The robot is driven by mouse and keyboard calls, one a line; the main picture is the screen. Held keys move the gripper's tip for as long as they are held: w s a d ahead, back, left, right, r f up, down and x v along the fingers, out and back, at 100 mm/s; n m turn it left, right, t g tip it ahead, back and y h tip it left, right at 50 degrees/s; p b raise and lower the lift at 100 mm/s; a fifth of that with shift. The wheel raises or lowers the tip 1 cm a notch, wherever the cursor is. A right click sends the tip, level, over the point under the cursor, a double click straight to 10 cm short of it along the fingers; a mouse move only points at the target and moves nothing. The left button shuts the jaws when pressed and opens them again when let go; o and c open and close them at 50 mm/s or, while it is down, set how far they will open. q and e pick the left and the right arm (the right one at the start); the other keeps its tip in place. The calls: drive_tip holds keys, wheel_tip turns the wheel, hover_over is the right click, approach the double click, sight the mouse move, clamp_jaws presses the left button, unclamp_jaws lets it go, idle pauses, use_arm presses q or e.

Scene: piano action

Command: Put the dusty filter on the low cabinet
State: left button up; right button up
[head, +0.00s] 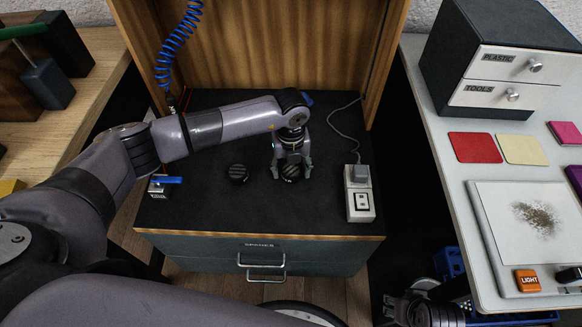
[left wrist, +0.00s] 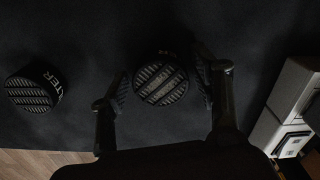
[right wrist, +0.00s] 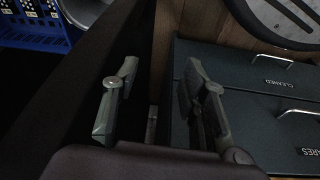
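Two round black filters with slatted tops stand on the dark top of a low cabinet (head: 205,215). The left filter (head: 238,173) stands alone; its side lettering shows in the left wrist view (left wrist: 33,89). The other filter (head: 291,173) is between the fingers of my left gripper (head: 292,170). In the left wrist view this filter (left wrist: 161,80) has paler, browner slats; I cannot tell for sure that this is dust. The left gripper's fingers (left wrist: 163,88) are spread around it with small gaps. My right gripper (right wrist: 155,105) is open and empty, low beside the cabinet's drawers.
A white switch box (head: 360,198) with a cable stands at the cabinet top's right, a blue-handled valve (head: 162,184) at its left. Drawers labelled SPARES (head: 262,246) and CLEANED (right wrist: 240,88) are shut. A white worktop (head: 455,190) lies right, a blue crate (head: 448,263) below it.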

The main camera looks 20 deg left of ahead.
sight(291, 169)
use_arm(q)
drive_tip(key=shift+o, duration=0.3)
drive_tip(key=shift+r, duration=0.15)
wheel_tip(291, 169, up, 12)
drive_tip(key=p, duration=0.2)
use_arm(e)
wheel_tip(291, 169, down, 7)
drive_tip(key=s, duration=0.1)
